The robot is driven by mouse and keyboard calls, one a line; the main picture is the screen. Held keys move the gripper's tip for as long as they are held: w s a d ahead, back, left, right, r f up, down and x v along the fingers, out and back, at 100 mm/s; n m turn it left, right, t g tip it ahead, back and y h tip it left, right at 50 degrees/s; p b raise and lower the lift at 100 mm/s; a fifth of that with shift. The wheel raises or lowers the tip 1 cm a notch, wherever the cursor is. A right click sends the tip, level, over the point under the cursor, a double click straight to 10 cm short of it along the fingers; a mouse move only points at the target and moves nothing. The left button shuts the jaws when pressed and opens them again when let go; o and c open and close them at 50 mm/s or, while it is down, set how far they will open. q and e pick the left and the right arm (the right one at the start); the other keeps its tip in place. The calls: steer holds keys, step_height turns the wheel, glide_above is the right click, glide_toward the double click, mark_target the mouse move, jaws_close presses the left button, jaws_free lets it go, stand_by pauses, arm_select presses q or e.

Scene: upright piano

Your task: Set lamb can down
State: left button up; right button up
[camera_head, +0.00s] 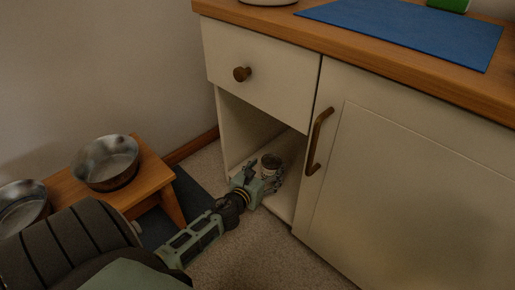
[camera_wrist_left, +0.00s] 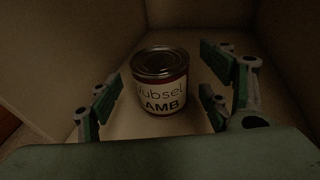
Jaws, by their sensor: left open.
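The lamb can (camera_wrist_left: 160,98) stands upright between the spread fingers of my left gripper (camera_wrist_left: 160,105) in the left wrist view. Its label shows the word LAMB, and dark floor shows between the can and the fingers. In the head view the can (camera_head: 271,164) is inside the open lower compartment of the cabinet, on or close to its floor (camera_head: 281,205). My left gripper (camera_head: 262,180) is open around it, reaching in from the front. My right gripper is not in view.
The compartment lies under a drawer (camera_head: 262,68) and left of a closed cabinet door (camera_head: 405,190). The compartment's walls are close around my gripper. A wooden stool (camera_head: 155,178) with a metal bowl (camera_head: 106,163) stands at the left. A blue mat (camera_head: 405,28) lies on the counter.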

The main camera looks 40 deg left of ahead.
arm_select(q)
steer(key=v, duration=0.8)
steer(key=shift+p, duration=0.3)
steer(key=shift+s, duration=0.2)
